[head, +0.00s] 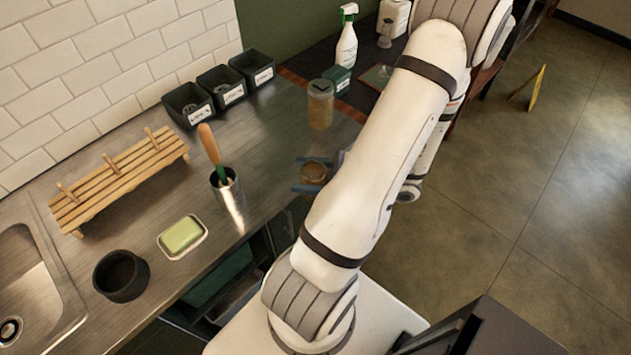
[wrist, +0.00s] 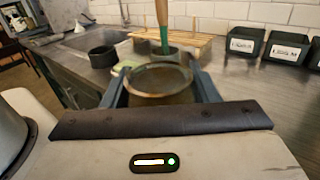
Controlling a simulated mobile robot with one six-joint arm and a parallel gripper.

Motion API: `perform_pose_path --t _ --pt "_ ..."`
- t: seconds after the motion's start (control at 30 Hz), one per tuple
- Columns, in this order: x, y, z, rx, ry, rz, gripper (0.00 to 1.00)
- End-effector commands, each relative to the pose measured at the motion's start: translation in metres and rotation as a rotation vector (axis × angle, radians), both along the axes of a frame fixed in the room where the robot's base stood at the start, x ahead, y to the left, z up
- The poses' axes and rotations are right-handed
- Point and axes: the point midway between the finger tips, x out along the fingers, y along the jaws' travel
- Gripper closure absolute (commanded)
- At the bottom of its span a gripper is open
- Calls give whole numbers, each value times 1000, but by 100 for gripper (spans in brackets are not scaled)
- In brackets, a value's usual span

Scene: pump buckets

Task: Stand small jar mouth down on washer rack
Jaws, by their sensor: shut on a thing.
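My gripper (head: 315,176) is shut on a small brownish glass jar (head: 313,172), held at the counter's front edge. In the wrist view the jar (wrist: 158,82) sits between the two blue-grey fingers (wrist: 160,88), with a round rim facing the camera. I cannot tell for sure whether that rim is the mouth. The wooden slatted rack (head: 110,187) with several upright pegs stands on the steel counter near the tiled wall, apart from the gripper. It also shows behind the jar in the wrist view (wrist: 195,45), partly hidden by a brush handle.
A metal cup with a wooden-handled brush (head: 226,184) stands between gripper and rack. A soap dish (head: 183,237), a dark round pot (head: 121,277) and a sink (head: 30,290) lie left. Black labelled bins (head: 188,105) line the wall. A taller jar (head: 320,104) stands behind the gripper.

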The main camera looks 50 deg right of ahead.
Motion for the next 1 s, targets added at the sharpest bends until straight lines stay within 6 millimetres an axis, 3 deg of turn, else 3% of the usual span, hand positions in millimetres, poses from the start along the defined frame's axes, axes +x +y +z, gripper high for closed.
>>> perform_pose_path --t 1.0 --pt "122 -6 -10 0 -1 4 73"
